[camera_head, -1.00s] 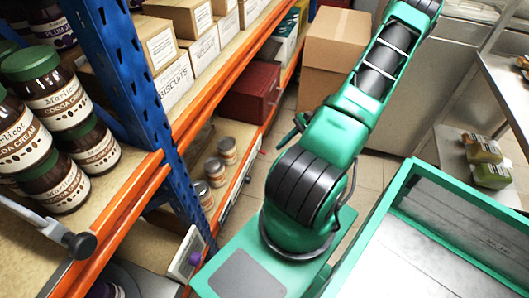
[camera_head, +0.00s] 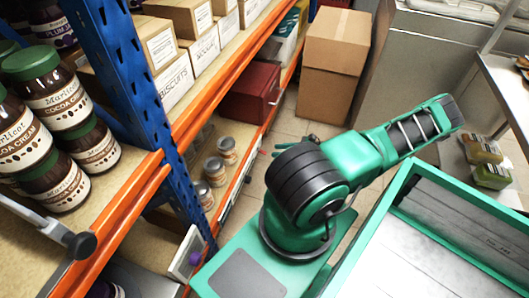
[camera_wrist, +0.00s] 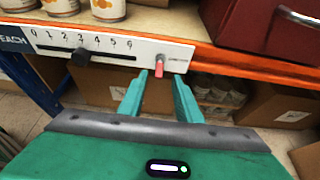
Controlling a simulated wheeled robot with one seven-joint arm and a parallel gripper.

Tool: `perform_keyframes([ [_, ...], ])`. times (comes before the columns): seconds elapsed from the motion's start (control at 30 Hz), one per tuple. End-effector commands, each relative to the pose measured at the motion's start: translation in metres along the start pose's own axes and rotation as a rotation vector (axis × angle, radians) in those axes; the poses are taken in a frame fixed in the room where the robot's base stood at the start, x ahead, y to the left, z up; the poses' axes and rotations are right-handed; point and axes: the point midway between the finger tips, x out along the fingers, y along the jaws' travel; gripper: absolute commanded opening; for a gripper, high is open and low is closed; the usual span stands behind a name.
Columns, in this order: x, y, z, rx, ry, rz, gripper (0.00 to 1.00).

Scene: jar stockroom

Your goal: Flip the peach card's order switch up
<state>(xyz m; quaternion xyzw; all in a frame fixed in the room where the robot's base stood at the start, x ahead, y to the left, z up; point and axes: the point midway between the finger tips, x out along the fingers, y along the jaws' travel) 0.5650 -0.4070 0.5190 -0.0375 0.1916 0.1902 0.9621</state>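The peach card (camera_wrist: 110,46) is a white strip on the orange shelf edge in the wrist view, with the end of a blue "PEACH" label at its left. It has a 0 to 6 scale and a black slider knob (camera_wrist: 81,57) near 3. At its right end is a small red switch (camera_wrist: 159,70), which appears to point down. My gripper (camera_wrist: 160,76) is open and empty. Its two green fingers point at the card's right end, one on each side of the switch in the picture. I cannot tell whether they touch it.
Several tins (camera_head: 216,172) stand on the lower shelf above the card, beside a dark red box (camera_head: 254,92). Cardboard boxes (camera_wrist: 285,108) lie below the shelf. A large carton (camera_head: 335,45) stands on the floor beyond. A green-rimmed tray (camera_head: 377,215) is at the right.

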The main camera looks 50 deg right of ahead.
Motion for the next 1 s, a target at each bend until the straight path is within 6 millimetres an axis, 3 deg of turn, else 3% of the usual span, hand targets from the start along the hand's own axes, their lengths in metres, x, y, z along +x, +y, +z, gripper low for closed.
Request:
perform_keyframes([
  [0.2,0.041,0.001,0.001,0.000,-0.002,0.003,0.31],
  [0.4,0.064,0.001,0.000,-0.001,-0.001,0.002,0.31],
  [0.83,0.073,0.000,0.000,-0.001,0.001,0.000,0.31],
  [0.97,0.073,0.000,0.000,-0.001,0.001,0.001,0.03],
  [1.0,0.073,0.000,0.000,-0.001,0.001,0.001,0.00],
])
